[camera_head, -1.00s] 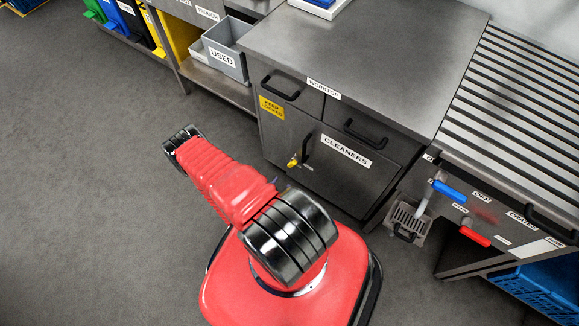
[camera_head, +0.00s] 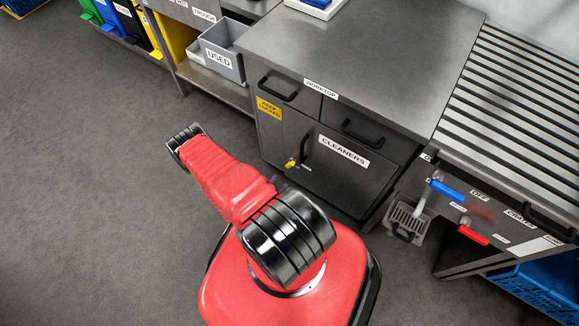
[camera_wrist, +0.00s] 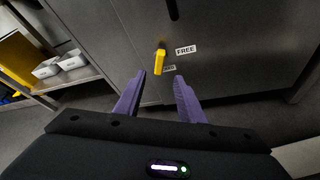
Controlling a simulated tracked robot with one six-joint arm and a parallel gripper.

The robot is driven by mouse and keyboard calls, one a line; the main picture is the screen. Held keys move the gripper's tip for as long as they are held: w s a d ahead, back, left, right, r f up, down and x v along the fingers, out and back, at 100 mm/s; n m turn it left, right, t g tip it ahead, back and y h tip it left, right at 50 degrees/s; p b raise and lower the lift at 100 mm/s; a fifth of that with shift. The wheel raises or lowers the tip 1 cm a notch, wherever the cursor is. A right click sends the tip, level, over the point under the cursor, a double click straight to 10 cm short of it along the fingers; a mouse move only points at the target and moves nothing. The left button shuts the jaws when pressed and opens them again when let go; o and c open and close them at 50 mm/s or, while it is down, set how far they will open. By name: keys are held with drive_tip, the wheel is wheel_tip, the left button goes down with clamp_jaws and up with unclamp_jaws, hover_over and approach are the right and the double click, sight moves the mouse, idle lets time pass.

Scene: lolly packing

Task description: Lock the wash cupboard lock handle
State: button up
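The wash cupboard lock handle is a small yellow lever (camera_wrist: 159,62) on a dark grey metal door (camera_wrist: 230,70). In the wrist view it hangs roughly downward, left of a FREE label (camera_wrist: 186,50). It partly covers a second label just below, which I cannot read. In the head view the yellow handle (camera_head: 291,163) shows at the left of the CLEANERS door. My gripper (camera_wrist: 158,76) is open, with two purple fingers apart and pointing at the door. The handle appears between or just beyond the fingertips; I cannot tell whether they touch it.
A black door pull (camera_head: 306,147) stands above the lock handle. A yellow sign (camera_head: 269,107) is at the door's upper left. The worktop (camera_head: 340,50) is above. A grey USED bin (camera_head: 225,50) sits on a shelf at left. The floor at left is clear.

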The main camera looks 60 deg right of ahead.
sight(290, 166)
drive_tip(key=shift+x, duration=6.3)
clamp_jaws()
drive_tip(key=shift+s, duration=0.1)
